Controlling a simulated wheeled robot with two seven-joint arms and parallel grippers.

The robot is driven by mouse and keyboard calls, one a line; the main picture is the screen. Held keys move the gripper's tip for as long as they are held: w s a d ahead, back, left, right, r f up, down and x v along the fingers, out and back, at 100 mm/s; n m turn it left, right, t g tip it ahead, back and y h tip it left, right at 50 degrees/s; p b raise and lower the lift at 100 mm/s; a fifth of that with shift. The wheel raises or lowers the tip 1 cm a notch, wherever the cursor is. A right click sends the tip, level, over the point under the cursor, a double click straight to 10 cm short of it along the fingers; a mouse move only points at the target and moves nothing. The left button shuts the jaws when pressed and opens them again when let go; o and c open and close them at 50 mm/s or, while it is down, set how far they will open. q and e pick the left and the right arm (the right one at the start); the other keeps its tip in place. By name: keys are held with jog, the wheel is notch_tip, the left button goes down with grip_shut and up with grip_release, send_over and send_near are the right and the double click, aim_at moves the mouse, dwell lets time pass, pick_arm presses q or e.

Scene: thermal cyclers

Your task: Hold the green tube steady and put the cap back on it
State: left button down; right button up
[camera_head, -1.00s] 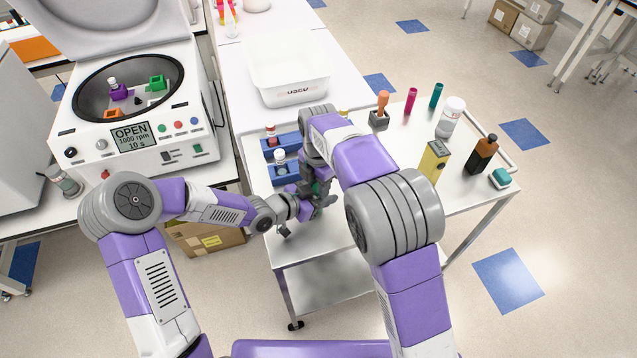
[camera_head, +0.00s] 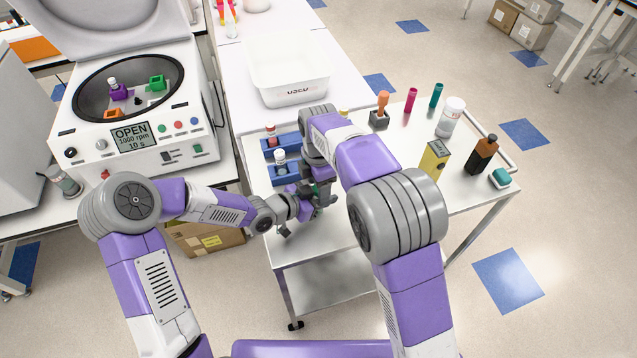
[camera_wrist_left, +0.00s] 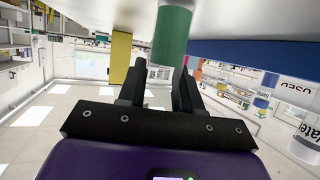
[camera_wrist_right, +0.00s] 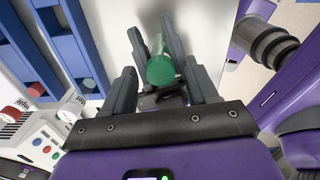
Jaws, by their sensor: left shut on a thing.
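The green tube (camera_wrist_left: 173,38) stands by the near left part of the cart, largely hidden by my grippers in the head view, where a bit of green (camera_head: 318,190) shows. My left gripper (camera_wrist_left: 160,75) is shut on it, coming in from the side. My right gripper (camera_wrist_right: 160,50) reaches down from above. Its fingers are spread, with a round green end (camera_wrist_right: 160,68) between them and gaps at the sides. I cannot tell whether this end is the cap or the tube itself, or whether the cap is seated.
Blue racks (camera_head: 286,171) with capped tubes stand just behind the grippers. An open centrifuge (camera_head: 130,90) is at left. The cart's front is clear.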

jog(key=shift+r, duration=2.25)
jog(key=o, duration=0.6)
jog(key=shift+c, duration=0.2)
notch_tip(320, 180, up, 12)
pick_arm(q)
jog(key=c, duration=0.7)
grip_release()
